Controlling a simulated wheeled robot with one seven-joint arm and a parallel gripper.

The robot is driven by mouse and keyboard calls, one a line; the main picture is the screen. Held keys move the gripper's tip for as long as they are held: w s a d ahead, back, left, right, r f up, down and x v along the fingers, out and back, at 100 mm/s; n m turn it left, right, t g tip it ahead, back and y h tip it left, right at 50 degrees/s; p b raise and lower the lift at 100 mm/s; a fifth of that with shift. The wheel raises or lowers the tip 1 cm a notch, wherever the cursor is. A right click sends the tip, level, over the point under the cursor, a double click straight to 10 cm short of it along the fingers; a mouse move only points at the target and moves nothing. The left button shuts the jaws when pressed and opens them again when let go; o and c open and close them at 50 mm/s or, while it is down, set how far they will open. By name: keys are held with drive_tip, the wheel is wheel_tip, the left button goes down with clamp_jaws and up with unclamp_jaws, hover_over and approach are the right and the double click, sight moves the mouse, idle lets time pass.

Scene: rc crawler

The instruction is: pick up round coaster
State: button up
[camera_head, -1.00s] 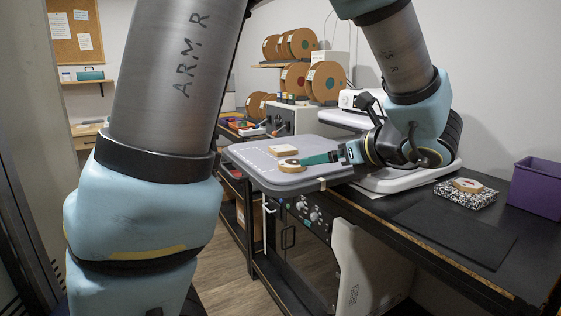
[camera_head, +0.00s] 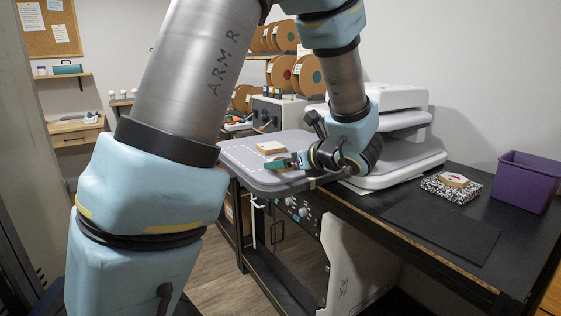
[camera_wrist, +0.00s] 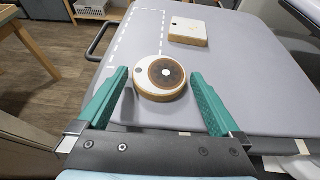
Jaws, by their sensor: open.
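The round coaster (camera_wrist: 160,91) lies flat on the grey board (camera_wrist: 255,75). It has a white rim, a dark brown disc with a white dot in the middle, and a wooden edge. My gripper (camera_wrist: 159,74) is open, with one teal finger on each side of the coaster. Gaps show between the fingers and the coaster. In the head view, my gripper (camera_head: 280,163) is low over the left part of the board and hides most or all of the round coaster.
A square coaster (camera_wrist: 188,31) lies on the board beyond the round one. A third coaster (camera_head: 453,179) sits on a speckled block (camera_head: 451,190) at the right, near a purple bin (camera_head: 526,181). A dark mat (camera_head: 440,231) lies on the bench. A white machine (camera_head: 400,120) stands behind my gripper.

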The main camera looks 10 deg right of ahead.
drive_tip(key=shift+w+a+f, duration=0.15)
drive_tip(key=shift+w+a, duration=0.05)
drive_tip(key=shift+w, duration=0.2)
drive_tip(key=c, duration=1.1)
